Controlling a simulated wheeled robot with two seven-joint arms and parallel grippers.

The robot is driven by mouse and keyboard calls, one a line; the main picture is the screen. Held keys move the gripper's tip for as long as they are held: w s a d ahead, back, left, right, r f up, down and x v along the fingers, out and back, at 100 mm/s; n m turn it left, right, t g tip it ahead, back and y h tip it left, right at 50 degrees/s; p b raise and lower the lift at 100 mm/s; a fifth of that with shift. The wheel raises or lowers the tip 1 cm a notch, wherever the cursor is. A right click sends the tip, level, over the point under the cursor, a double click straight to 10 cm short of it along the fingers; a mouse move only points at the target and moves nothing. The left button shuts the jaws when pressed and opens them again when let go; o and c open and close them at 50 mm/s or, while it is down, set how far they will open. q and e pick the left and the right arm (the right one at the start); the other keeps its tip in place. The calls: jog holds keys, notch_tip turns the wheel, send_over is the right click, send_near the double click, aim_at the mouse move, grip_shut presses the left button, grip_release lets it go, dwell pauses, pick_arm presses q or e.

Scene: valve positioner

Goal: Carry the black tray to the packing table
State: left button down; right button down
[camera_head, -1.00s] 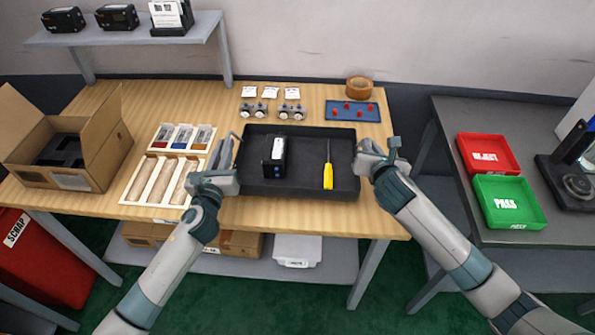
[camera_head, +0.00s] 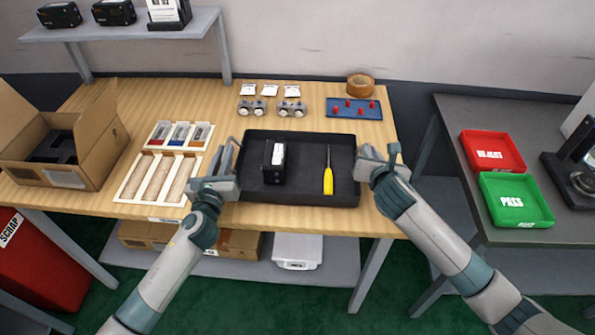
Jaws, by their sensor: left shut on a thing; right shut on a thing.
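The black tray (camera_head: 307,197) is at the front right part of the wooden table (camera_head: 225,220). A black device with a white label (camera_head: 273,163) and a yellow-handled screwdriver (camera_head: 328,179) lie in the tray. My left gripper (camera_head: 232,165) is shut on the tray's left side. My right gripper (camera_head: 367,164) is shut on the tray's right side. I cannot tell whether the tray touches the table top or hangs slightly above it. Nothing in view is marked as the packing table; an open cardboard box (camera_head: 85,165) stands on the wooden table's left part.
Parts trays (camera_head: 150,180) lie left of the black tray. Fittings (camera_head: 270,107), a blue pegged board (camera_head: 352,108) and a tape roll (camera_head: 361,84) lie behind it. A grey table with red REJECT (camera_head: 492,150) and green PASS (camera_head: 512,199) bins stands right, across a gap.

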pick_arm(q)
jog(key=shift+w+a+f, duration=0.1)
jog(key=shift+a+f, duration=0.15)
pick_arm(e)
jog(key=shift+w+d+f, duration=0.15)
jog(key=shift+d+f, duration=0.05)
jog(key=shift+d, duration=0.15)
pick_arm(q)
jog(key=c, duration=2.2)
grip_release()
jog(key=shift+f, duration=0.15)
pick_arm(e)
jog(key=c, duration=2.3)
grip_release()
jog(key=shift+f, duration=0.15)
pick_arm(q)
jog(key=o, duration=0.5)
jog(key=shift+c, duration=0.2)
pick_arm(e)
jog(key=o, duration=0.5)
jog(key=shift+c, duration=0.2)
pick_arm(q)
jog(key=shift+d, duration=0.15)
pick_arm(e)
jog(key=shift+a, duration=0.15)
jog(key=shift+a, duration=0.1)
